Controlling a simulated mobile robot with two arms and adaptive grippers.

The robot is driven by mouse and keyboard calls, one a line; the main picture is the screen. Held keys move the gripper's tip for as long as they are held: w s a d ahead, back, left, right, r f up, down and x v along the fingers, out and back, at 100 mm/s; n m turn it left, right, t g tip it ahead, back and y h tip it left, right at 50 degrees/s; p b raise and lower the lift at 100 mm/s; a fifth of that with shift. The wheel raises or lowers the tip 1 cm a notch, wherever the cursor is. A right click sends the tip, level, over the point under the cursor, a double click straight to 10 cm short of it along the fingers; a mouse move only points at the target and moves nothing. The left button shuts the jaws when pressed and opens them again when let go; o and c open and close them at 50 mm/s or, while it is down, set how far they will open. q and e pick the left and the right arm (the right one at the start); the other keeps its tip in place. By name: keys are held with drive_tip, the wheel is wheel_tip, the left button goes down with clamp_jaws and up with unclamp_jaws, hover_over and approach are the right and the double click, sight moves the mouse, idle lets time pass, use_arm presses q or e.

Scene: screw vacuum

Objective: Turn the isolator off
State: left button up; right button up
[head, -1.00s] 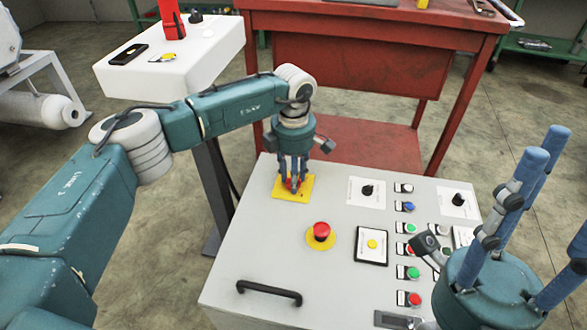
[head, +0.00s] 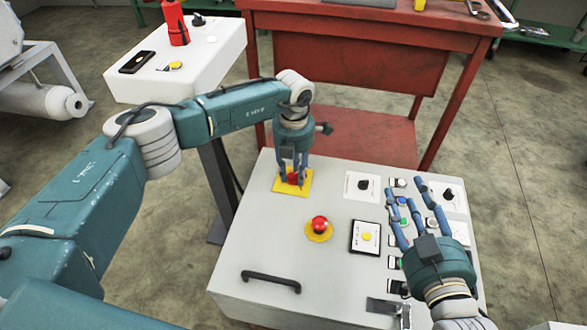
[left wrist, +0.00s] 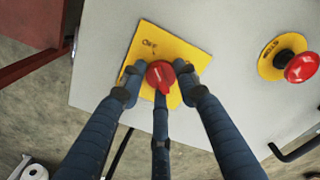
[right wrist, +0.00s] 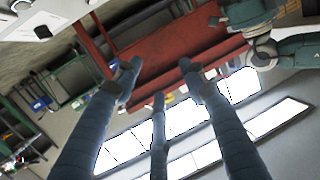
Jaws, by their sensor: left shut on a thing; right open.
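The isolator is a red rotary knob (head: 294,178) on a yellow square plate (head: 303,189) at the far left corner of the grey panel. In the left wrist view the knob (left wrist: 161,75) has its pointer toward the bottom of the picture, and the word OFF shows at the plate's upper part. My left gripper (head: 292,176) is shut on the knob, its fingers around it; it also shows in the left wrist view (left wrist: 160,78). My right gripper (head: 405,200) is open and empty above the panel's right side, fingers pointing away from the panel.
A red emergency button (head: 319,224) on a yellow disc is in front of the isolator. The panel (head: 258,238) also carries black knobs, several coloured buttons and a black handle (head: 270,281). A red workbench (head: 345,61) stands behind, a white stand (head: 215,58) at back left.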

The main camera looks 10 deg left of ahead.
sight(294, 175)
use_arm(q)
drive_tip(key=shift+o, duration=0.2)
drive_tip(key=shift+s+f+n, duration=0.1)
drive_tip(key=shift+n, duration=0.2)
use_arm(e)
drive_tip(key=shift+s+d+f+g, duration=0.1)
drive_tip(key=shift+s+f+g, duration=0.15)
drive_tip(key=shift+f, duration=0.3)
drive_tip(key=shift+s+d+f+g, duration=0.1)
drive_tip(key=shift+f+g, duration=0.25)
drive_tip(key=shift+f, duration=0.2)
use_arm(q)
drive_tip(key=shift+d, duration=0.1)
drive_tip(key=o, duration=1.1)
drive_tip(key=shift+r, duration=0.2)
wheel_tip(294, 175, up, 12)
drive_tip(key=shift+f, duration=0.15)
